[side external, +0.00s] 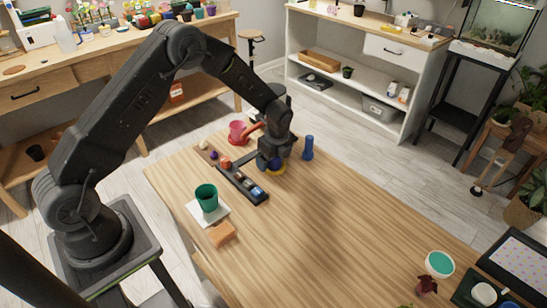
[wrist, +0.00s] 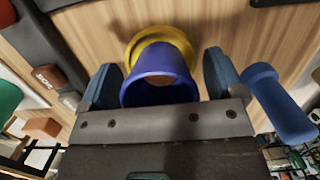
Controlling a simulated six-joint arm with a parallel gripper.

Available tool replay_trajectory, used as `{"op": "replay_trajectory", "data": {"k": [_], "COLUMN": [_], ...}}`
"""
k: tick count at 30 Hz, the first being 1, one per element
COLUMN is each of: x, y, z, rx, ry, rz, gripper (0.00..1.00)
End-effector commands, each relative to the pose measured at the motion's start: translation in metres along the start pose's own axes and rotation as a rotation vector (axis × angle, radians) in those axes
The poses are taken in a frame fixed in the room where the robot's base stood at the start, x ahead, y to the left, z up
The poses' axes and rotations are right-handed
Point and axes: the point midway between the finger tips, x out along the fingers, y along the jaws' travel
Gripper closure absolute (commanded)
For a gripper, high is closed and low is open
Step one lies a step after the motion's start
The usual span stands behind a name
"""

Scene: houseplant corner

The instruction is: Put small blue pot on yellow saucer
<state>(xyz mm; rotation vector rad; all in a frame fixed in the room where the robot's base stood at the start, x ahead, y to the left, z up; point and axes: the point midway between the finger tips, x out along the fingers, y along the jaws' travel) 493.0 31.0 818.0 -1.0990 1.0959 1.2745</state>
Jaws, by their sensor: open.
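The small blue pot (wrist: 160,72) sits on the yellow saucer (wrist: 135,42), with its open mouth facing the wrist camera. It looks upright, with the saucer's rim showing around its far side. In the side external view the blue pot (side external: 263,162) is partly hidden by my gripper, and a yellow edge of the saucer (side external: 277,171) shows below it. My gripper (side external: 272,157) is low over the table, pointing down. Its two fingers stand open on either side of the pot, with a narrow gap visible in the wrist view.
A dark blue cylinder (side external: 307,148) stands close beside my gripper. A black tray (side external: 259,199) with small items lies to the left. The table's middle is clear.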

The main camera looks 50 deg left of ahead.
Motion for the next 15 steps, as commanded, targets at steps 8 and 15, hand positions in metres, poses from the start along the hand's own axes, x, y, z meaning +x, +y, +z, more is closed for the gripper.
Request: {"op": "replay_trajectory", "data": {"k": [8, 15], "x": [-0.008, -0.052], "y": [0.000, -0.001], "z": [0.001, 0.000], "rx": [0.000, 0.001], "ry": [0.000, 0.000], "rz": [-0.001, -0.005], "gripper": [0.12, 0.12]}}
